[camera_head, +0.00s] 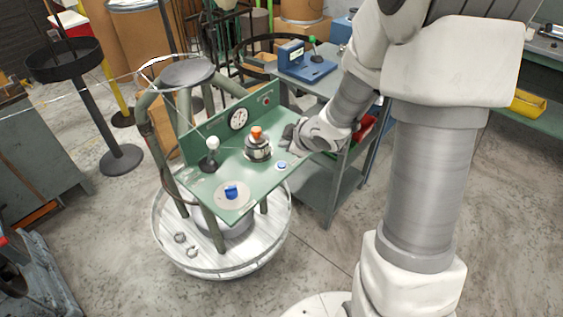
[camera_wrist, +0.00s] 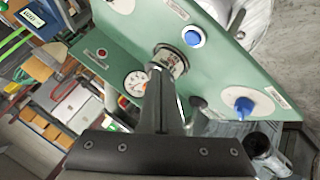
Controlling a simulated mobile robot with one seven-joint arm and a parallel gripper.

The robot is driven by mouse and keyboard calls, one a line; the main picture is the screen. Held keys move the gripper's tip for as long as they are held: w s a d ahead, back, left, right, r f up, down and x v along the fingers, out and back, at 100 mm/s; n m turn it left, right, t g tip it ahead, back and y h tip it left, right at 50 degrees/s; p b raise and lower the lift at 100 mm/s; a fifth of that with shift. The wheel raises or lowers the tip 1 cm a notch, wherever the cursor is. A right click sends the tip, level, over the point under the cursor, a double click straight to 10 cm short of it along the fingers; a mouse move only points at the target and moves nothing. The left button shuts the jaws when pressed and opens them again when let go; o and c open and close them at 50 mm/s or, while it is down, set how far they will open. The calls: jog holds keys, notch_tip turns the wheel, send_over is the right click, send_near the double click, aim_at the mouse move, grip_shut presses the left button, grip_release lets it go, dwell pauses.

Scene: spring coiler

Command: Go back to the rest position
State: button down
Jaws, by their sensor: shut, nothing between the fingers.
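My gripper (camera_head: 288,134) is at the right edge of the green coiler panel (camera_head: 208,185), beside the orange-topped knob (camera_head: 257,132) and apart from it as far as I can tell. Its fingers (camera_wrist: 158,88) are shut together and empty in the wrist view, in front of the panel. They partly cover the silver knob base (camera_wrist: 172,60) there. The panel also carries a white-ball lever (camera_head: 212,144), a blue knob (camera_head: 231,191) and a blue button (camera_head: 281,165). The blue button (camera_wrist: 193,38) and blue knob (camera_wrist: 244,107) also show in the wrist view.
A round gauge (camera_head: 238,118) and a red button (camera_head: 266,101) sit on the upright back plate. A grey shelf cart (camera_head: 322,190) with a blue device (camera_head: 306,66) stands close behind my gripper. A round white base (camera_head: 185,255) lies below the panel. Concrete floor is clear in front.

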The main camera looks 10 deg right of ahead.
dwell(0.5)
jog(key=s+d+r+m+h+p, duration=0.1)
jog(key=s+d+r+m+h, duration=0.1)
jog(key=s+r+m, duration=0.4)
jog(key=s+d+r+m+h, duration=0.1)
jog(key=s+d+r+h, duration=0.2)
jog(key=r, duration=0.6)
jog(key=s+a+r+m+g+y, duration=0.1)
jog(key=s+a+r+m, duration=0.1)
jog(key=s, duration=0.6)
jog(key=s+a+r+m+g+y+p, duration=0.1)
jog(key=s+a+r+m+g, duration=0.1)
jog(key=s, duration=0.7)
jog(key=shift+a+r+m, duration=0.7)
jog(key=shift+a+m, duration=0.1)
jog(key=shift+a, duration=0.05)
